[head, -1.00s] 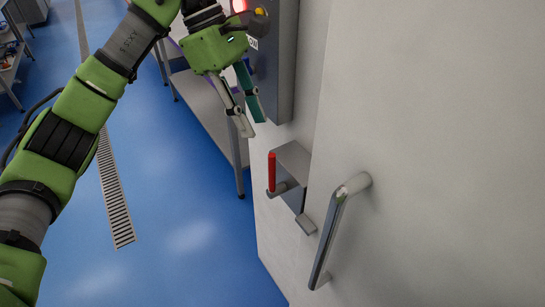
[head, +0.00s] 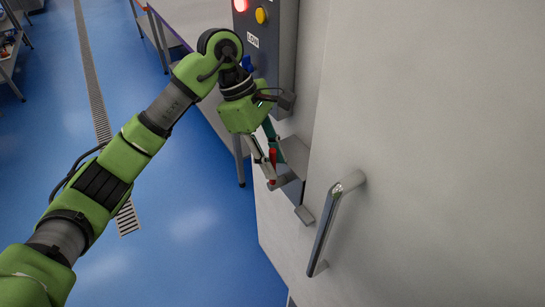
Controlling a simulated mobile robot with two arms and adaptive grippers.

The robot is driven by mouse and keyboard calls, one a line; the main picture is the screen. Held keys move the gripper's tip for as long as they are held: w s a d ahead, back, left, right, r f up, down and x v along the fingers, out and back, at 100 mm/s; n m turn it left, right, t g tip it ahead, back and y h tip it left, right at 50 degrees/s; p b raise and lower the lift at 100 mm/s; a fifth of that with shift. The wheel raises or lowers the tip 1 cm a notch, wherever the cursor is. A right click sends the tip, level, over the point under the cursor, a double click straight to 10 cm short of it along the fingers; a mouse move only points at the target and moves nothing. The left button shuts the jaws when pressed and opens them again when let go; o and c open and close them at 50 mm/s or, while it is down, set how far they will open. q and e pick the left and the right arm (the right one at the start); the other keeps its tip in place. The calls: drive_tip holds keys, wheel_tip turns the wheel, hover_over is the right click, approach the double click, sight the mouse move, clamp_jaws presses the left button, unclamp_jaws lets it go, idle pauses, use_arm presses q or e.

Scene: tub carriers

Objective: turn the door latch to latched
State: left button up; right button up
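The door latch is a grey metal plate (head: 295,160) on the edge of the white door, with a red-gripped lever (head: 273,168) that stands upright. A small grey catch piece (head: 305,215) sits below the plate. My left gripper (head: 276,169) reaches down to the lever. Its pale finger is on the left of the red grip and its green finger is on the right. The fingers are apart, and I cannot tell whether either touches the lever. They hide part of the lever and plate. My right gripper is not in view.
A long metal door handle (head: 330,225) stands out from the white door (head: 430,150), right of the latch. A grey control box (head: 270,50) with red and yellow lights is above the latch. A metal table (head: 215,115) stands behind. Blue floor (head: 190,230) is clear at left.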

use_arm(q)
clamp_jaws()
drive_tip(key=s+d+t+y+b, duration=0.1)
drive_tip(key=b, duration=0.2)
drive_tip(key=s+t+y+b, duration=0.1)
drive_tip(key=t+b, duration=0.1)
drive_tip(key=b, duration=0.2)
drive_tip(key=s+d+f+t+y+b, duration=0.1)
drive_tip(key=b, duration=0.2)
drive_tip(key=shift+s+d+m+t+b, duration=0.25)
drive_tip(key=shift+d+m+t+b, duration=0.05)
unclamp_jaws()
